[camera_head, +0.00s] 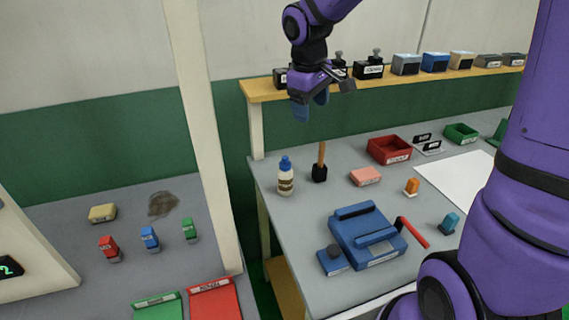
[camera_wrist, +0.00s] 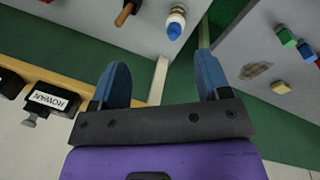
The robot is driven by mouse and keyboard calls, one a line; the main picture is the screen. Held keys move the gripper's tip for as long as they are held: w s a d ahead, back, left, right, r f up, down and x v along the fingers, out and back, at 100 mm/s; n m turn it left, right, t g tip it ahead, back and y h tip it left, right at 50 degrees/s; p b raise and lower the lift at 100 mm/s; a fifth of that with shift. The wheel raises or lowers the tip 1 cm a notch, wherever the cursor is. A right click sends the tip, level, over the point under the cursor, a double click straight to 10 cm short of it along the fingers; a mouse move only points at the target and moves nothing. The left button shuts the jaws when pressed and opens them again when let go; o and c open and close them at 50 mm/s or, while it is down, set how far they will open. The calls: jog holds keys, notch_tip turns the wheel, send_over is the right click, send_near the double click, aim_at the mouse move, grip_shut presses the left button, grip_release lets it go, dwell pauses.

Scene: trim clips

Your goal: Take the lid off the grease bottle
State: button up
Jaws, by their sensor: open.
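The grease bottle (camera_head: 286,181) stands upright near the back left corner of the grey table. It is white with a brown label, and its blue lid (camera_head: 285,163) is on top. My gripper (camera_head: 311,106) is above and behind the bottle, near the shelf, with blue fingers pointing down. In the wrist view my gripper (camera_wrist: 163,82) has its two fingers wide apart with nothing between them. The blue lid (camera_wrist: 174,31) and part of the bottle (camera_wrist: 178,14) show at the top of that view, beyond the fingers.
A brush in a black holder (camera_head: 319,172) stands close to the right of the bottle. A wooden shelf (camera_head: 262,90) with several boxes runs behind the table. A white post (camera_head: 205,135) rises left of the table. A blue fixture (camera_head: 366,236) sits at front.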

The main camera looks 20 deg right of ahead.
aim_at(285, 157)
jog(key=w+f+n, duration=0.1)
jog(key=w+f, duration=0.2)
jog(key=w+a+f+n+g+y, duration=0.1)
jog(key=w+f, duration=0.2)
jog(key=f, duration=0.1)
jog(key=w+a+f, duration=0.1)
jog(key=w+f, duration=0.2)
jog(key=shift+w+a+f+n+y, duration=0.15)
jog(key=shift+a+f+n+y, duration=0.05)
jog(key=shift+f+n+y, duration=0.2)
notch_tip(285, 157, down, 5)
jog(key=shift+f, duration=0.2)
jog(key=shift+a+f, duration=0.2)
jog(key=shift+f, duration=2.55)
jog(key=c, duration=1)
